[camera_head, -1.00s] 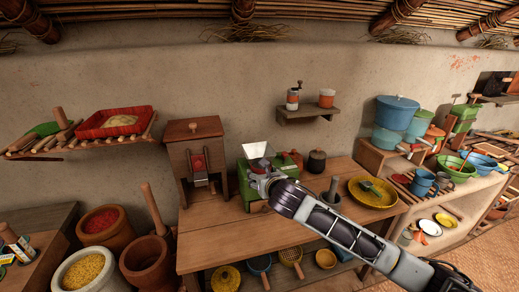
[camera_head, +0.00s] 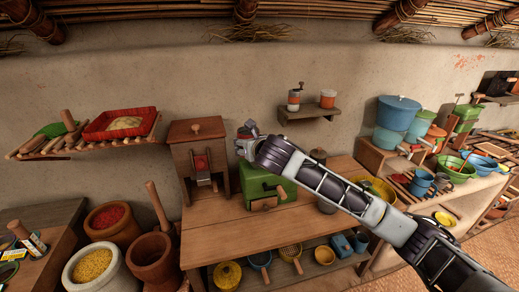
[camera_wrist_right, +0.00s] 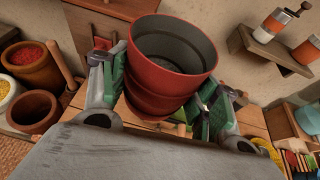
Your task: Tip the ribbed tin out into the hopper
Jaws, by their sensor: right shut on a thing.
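The ribbed tin (camera_wrist_right: 160,85) is red with a grey inside, and its open mouth faces up in the right wrist view. I see no contents in the part of its inside that shows. My right gripper (camera_head: 246,132) is shut on the tin, one finger on each side, and holds it in the air above the green mill (camera_head: 262,184) on the wooden table. In the head view the gripper and arm mostly hide the tin. They also cover the place of the pale hopper on top of the mill. My left gripper is not in view.
A brown wooden box mill (camera_head: 197,153) stands just left of the green mill. A small wall shelf (camera_head: 308,113) with a grinder and a jar is to the right. The table front (camera_head: 225,235) is clear.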

